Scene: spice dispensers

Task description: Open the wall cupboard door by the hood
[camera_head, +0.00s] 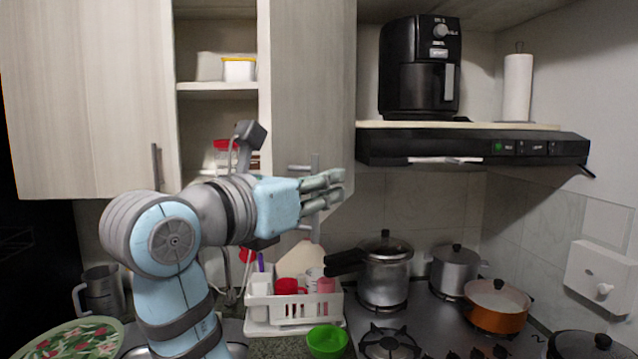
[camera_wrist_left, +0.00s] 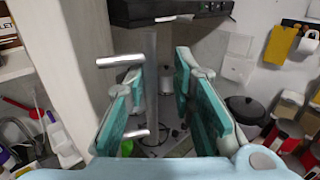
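The cupboard door by the hood (camera_head: 312,75) stands angled out, partly open, with open shelves showing to its left. It also shows in the left wrist view (camera_wrist_left: 72,45). Its metal bar handle (camera_wrist_left: 151,85) runs vertically on two posts. In the head view the fingers partly cover the handle (camera_head: 300,168). My left gripper (camera_head: 335,188) is at the handle. In the left wrist view my left gripper (camera_wrist_left: 160,110) has its fingers apart, with the bar between them and clear space on the right side. Contact with the bar cannot be seen. My right gripper is not in view.
The black hood (camera_head: 470,147) is right of the door, with an air fryer (camera_head: 420,68) above it. Below are a dish rack (camera_head: 295,308), a green bowl (camera_head: 327,341), a pressure cooker (camera_head: 386,275) and an orange pot (camera_head: 497,305). A closed cupboard door (camera_head: 80,90) is at left.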

